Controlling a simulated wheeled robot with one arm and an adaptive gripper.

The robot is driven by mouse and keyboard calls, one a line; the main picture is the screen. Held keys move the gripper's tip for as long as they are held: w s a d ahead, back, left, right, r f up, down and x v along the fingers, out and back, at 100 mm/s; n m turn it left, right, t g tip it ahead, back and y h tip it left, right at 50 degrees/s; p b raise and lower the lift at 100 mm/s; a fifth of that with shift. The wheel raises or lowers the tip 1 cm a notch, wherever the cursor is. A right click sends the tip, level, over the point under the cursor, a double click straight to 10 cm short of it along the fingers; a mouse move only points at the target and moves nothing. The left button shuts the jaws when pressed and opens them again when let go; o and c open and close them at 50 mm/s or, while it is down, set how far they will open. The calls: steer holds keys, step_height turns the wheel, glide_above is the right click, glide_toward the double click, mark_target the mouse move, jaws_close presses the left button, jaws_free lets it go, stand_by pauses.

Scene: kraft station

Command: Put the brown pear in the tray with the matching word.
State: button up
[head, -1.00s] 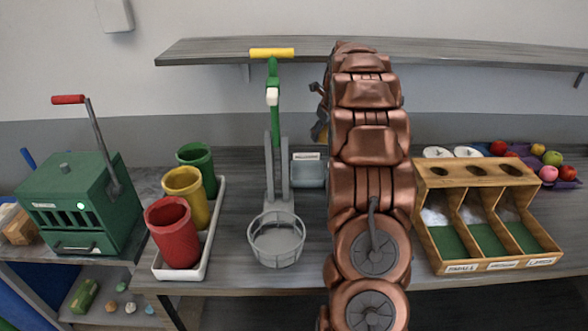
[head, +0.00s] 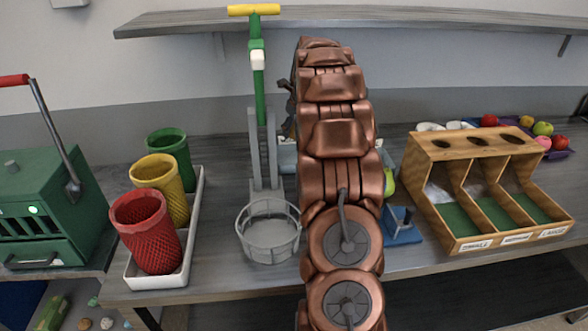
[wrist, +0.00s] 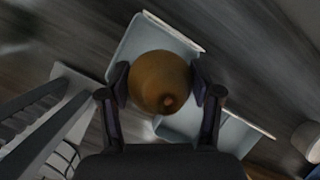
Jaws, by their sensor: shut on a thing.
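The brown pear (wrist: 160,78) is between the two dark fingers of my gripper (wrist: 164,92) in the wrist view, with its round end toward the camera. The fingers touch it on both sides. Below it is a pale grey-blue tray (wrist: 128,52) with a white label strip along one edge; I cannot read the word. A second pale tray (wrist: 220,132) lies beside it at lower right, also with a white strip. In the head view my arm covers the pear and most of the trays; part of one tray (head: 287,160) shows left of the arm.
A press with a yellow handle (head: 254,10) and grey basket (head: 268,238) stands left of my arm. Red, yellow and green cups stand in a white holder (head: 150,278). A wooden sorter (head: 416,165) is at right, with a blue-based object (head: 402,236) beside it. Fruit lies behind.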

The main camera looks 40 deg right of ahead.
mark_target(293, 159)
steer(key=shift+f+p, duration=1.4)
steer(key=shift+f, duration=3.7)
steer(key=o, duration=1.3)
steer(key=shift+f, duration=0.1)
steer(key=shift+o, duration=0.2)
steer(key=b+v, duration=0.3)
steer(key=v, duration=0.9)
steer(key=shift+s, duration=0.1)
